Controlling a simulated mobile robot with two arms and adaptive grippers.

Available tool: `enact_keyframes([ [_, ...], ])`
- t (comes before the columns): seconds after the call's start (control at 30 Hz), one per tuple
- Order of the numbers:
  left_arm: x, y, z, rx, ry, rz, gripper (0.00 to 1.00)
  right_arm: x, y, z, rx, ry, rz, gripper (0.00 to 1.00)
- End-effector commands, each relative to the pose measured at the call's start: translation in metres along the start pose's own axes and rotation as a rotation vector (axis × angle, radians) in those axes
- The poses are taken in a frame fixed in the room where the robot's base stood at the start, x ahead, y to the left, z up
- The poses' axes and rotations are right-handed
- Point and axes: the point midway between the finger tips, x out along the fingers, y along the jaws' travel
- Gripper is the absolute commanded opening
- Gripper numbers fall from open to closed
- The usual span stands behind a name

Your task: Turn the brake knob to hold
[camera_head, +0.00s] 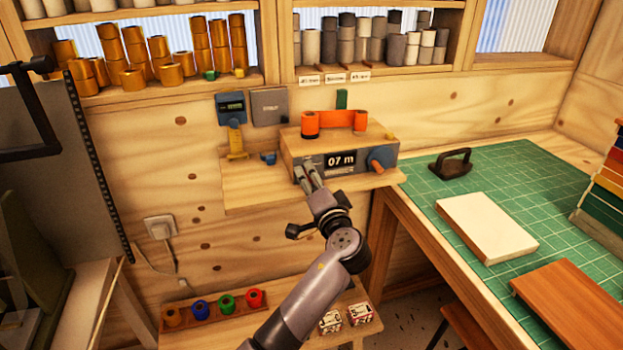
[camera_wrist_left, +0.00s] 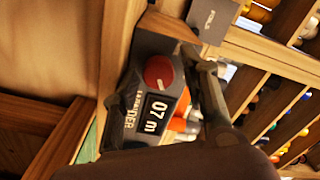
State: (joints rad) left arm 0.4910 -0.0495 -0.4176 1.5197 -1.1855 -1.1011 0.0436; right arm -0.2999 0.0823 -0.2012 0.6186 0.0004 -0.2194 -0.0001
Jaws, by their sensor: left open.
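The winder (camera_head: 340,152), a wooden box with a grey front, stands on a small shelf. Its display (camera_head: 340,160) reads 07 m. In the wrist view a round red knob (camera_wrist_left: 158,71) with a pale pointer line sits beside the display (camera_wrist_left: 155,115); I take it for the brake knob. No hold mark is legible. My left gripper (camera_head: 305,170) is open at the left part of the winder's front and hides the knob in the head view. In the wrist view its dark finger (camera_wrist_left: 208,88) is beside the knob; contact cannot be told. My right gripper is not in view.
An orange knob or crank (camera_head: 376,165) is on the winder's right, and red-orange spools (camera_head: 311,123) are on top. A blue-grey gauge (camera_head: 231,108) and grey box (camera_head: 269,106) hang behind. A green cutting mat (camera_head: 500,180) lies at right. Coloured rolls (camera_head: 227,302) stand below.

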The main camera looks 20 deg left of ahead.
Motion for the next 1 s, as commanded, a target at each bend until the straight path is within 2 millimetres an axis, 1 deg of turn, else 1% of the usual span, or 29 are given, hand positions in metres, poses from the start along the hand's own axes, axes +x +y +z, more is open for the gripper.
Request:
enact_keyframes([
  [0.03,-0.008,0.006,0.003,0.003,-0.004,0.012,0.47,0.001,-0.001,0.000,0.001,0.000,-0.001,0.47],
  [0.3,-0.050,0.004,0.001,0.000,-0.001,0.010,0.47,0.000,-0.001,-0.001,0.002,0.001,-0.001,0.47],
  [0.43,-0.064,0.003,0.000,0.000,0.000,0.007,0.47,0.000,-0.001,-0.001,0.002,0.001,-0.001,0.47],
  [0.6,-0.072,0.000,-0.001,0.000,0.001,0.002,0.47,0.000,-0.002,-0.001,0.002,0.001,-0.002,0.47],
  [0.87,-0.072,0.000,-0.001,-0.001,0.002,0.001,0.47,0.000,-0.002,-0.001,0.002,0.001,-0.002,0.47],
  [0.97,-0.071,0.008,0.002,0.008,0.001,0.017,0.47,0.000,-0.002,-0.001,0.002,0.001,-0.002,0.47],
  [1.0,-0.071,0.018,0.006,0.018,0.000,0.037,0.47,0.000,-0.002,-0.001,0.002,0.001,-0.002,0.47],
])
